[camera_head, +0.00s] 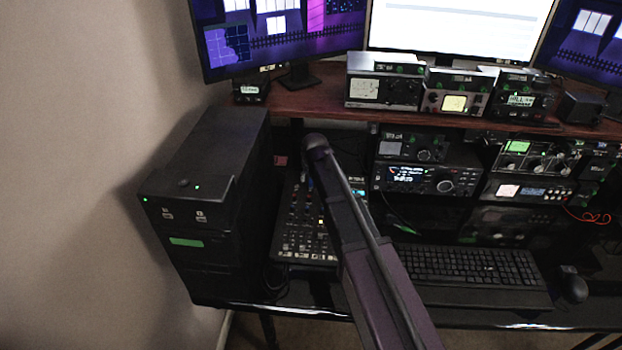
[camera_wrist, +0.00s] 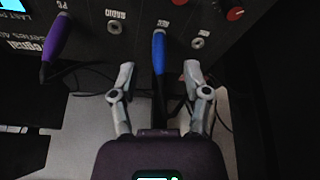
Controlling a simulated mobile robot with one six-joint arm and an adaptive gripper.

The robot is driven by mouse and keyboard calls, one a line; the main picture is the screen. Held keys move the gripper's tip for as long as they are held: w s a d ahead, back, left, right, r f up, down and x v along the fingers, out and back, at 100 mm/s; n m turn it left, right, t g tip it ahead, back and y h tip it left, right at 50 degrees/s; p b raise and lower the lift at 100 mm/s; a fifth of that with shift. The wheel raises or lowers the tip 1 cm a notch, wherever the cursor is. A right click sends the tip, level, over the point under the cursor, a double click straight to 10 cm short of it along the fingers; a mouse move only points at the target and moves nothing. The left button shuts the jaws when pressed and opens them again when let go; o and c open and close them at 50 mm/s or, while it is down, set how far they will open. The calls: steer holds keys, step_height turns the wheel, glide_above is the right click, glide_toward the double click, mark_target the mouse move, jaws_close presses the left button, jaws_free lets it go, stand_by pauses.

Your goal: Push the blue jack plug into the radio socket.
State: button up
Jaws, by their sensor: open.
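The blue jack plug (camera_wrist: 159,53) points up toward the dark panel in the wrist view, its tip end at the panel between two open sockets. I cannot tell how deep it sits. My gripper (camera_wrist: 159,72) is open, one finger on each side of the plug and apart from it. The socket under the label that reads RADIO (camera_wrist: 114,27) is empty, left of the plug. Another open socket (camera_wrist: 197,43) is to its right. In the head view my arm hides the gripper, and the blue plug cannot be made out.
A purple plug (camera_wrist: 55,40) sits at the panel on the left, its cable hanging down. Red knobs (camera_wrist: 235,14) are at the upper right. Dark cables run behind my fingers. In the head view, a black computer tower (camera_head: 205,200), a mixer (camera_head: 300,240) and a keyboard (camera_head: 470,265) surround my arm.

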mark_target(311, 179)
steer(key=shift+b+x, duration=1.4)
steer(key=shift+x, duration=0.45)
jaws_close()
